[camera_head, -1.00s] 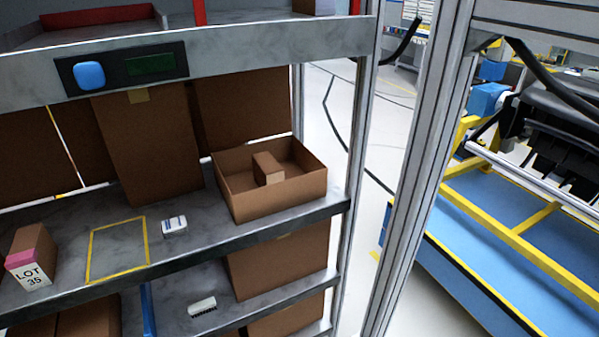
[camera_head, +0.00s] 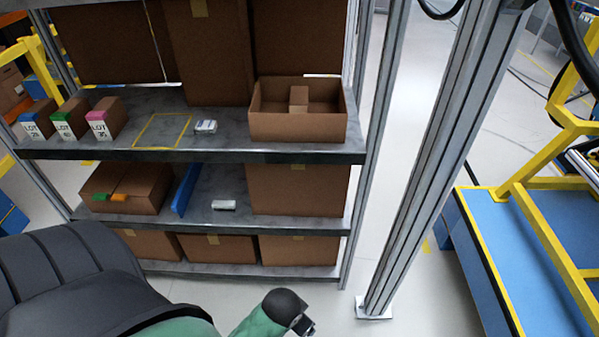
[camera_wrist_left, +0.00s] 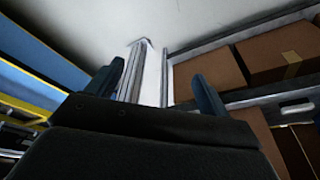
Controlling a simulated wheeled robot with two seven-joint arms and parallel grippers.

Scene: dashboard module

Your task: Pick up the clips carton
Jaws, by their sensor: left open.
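No label reading "clips" is legible, so I cannot tell which box is the clips carton. A small brown carton (camera_head: 299,98) lies inside an open cardboard box (camera_head: 297,128) on the rack's middle shelf. Three upright cartons with blue (camera_head: 37,118), green (camera_head: 70,120) and pink (camera_head: 106,119) tops and LOT labels stand at that shelf's left. My left gripper is low in front of the rack in the head view, mostly hidden by its wrist; its two dark fingers (camera_wrist_left: 158,88) are apart and empty in the left wrist view. My right gripper is not in view.
A small white-and-blue item (camera_head: 205,127) lies beside a yellow outlined square (camera_head: 163,131). The lower shelf holds a brown box with green and orange tabs (camera_head: 126,189), a blue divider (camera_head: 186,188) and a white item (camera_head: 224,205). A metal post (camera_head: 432,170) stands right of the rack.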

